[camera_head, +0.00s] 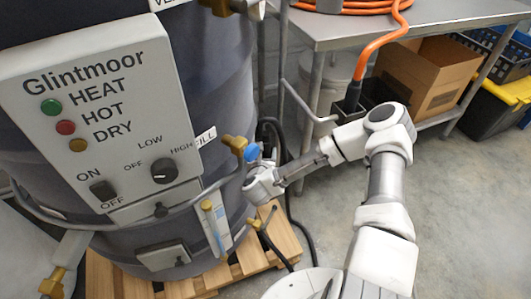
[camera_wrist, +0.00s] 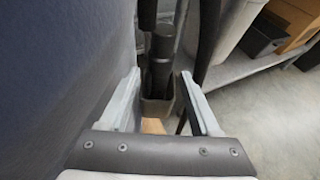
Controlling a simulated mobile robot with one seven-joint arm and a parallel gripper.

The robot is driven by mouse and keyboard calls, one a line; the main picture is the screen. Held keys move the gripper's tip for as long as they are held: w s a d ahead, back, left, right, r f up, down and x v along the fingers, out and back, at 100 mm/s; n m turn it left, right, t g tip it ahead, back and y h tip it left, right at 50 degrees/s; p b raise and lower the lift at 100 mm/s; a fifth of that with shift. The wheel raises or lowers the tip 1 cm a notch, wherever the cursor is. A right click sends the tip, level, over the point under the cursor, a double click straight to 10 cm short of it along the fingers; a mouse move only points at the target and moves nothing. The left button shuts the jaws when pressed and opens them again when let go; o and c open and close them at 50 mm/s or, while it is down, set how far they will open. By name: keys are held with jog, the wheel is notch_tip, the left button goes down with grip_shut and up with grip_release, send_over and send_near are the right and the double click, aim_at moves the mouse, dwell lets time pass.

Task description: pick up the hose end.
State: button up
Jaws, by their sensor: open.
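An orange hose (camera_head: 378,43) hangs over the bench edge in the head view. Its lower end meets a dark fitting (camera_head: 352,92) beside the bench leg. My gripper (camera_head: 262,184) is beside the tank, close to the brass valve with the blue handle, well left of that fitting. In the wrist view my gripper (camera_wrist: 161,75) is open and empty. Beyond its fingers a dark cylinder (camera_wrist: 162,48) stands upright in a dark grey cup (camera_wrist: 158,112), in line with the gap. I cannot tell whether this cylinder is the hose end.
The tank (camera_head: 205,75) with its control panel (camera_head: 110,110) stands left on a wooden pallet (camera_head: 285,235); its wall (camera_wrist: 55,75) is close left of the fingers. A black hose (camera_head: 295,205) runs to the floor. A cardboard box (camera_head: 430,78) sits under the bench (camera_head: 440,20).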

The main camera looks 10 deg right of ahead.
aim_at(266, 149)
jog(key=b+x, duration=0.1)
jog(key=x, duration=0.1)
jog(key=f+b+x, duration=0.1)
jog(key=x, duration=0.2)
jog(key=shift+w+b, duration=0.1)
jog(key=shift+b, duration=0.25)
jog(key=shift+w+d, duration=0.1)
jog(key=shift+w, duration=0.1)
grip_shut()
